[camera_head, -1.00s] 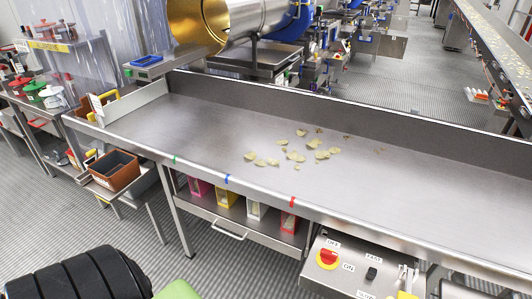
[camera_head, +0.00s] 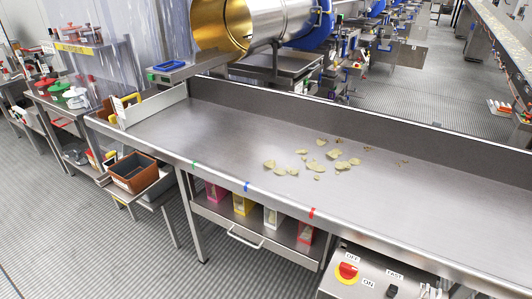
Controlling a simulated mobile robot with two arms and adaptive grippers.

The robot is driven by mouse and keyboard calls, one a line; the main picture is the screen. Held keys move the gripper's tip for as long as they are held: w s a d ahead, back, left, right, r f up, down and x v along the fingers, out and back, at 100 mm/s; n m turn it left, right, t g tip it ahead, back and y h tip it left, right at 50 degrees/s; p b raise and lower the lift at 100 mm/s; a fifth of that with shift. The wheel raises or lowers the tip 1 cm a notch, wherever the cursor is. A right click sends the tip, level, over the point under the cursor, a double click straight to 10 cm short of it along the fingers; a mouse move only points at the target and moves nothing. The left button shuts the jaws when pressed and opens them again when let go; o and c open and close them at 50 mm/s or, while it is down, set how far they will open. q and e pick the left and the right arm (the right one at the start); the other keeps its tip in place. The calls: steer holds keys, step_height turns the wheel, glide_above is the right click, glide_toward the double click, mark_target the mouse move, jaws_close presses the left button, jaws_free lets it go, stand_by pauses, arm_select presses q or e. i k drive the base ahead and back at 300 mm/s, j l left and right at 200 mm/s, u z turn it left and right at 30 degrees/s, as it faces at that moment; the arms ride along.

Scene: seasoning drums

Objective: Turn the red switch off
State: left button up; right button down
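The red switch (camera_head: 347,271) is a red rotary knob on a yellow round plate, at the bottom of the head view. It sits on a grey metal control panel (camera_head: 336,286) below the table's front edge. An "OFF" label (camera_head: 352,258) is above it and an "ON" label (camera_head: 368,283) is to its right. The knob's exact angle is too small to tell. Neither of my grippers is in view.
A long steel table (camera_head: 250,130) with scattered chips (camera_head: 320,160) lies above the panel. A black switch (camera_head: 391,291) beside a "FAST" label sits right of the red one. Coloured boxes (camera_head: 243,205) stand on a shelf under the table. The floor at front left is clear.

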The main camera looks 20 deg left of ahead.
mark_target(347, 272)
steer(key=k+z, duration=0.2)
steer(key=k, duration=0.4)
steer(key=k+l+z, duration=0.2)
steer(key=k, duration=0.4)
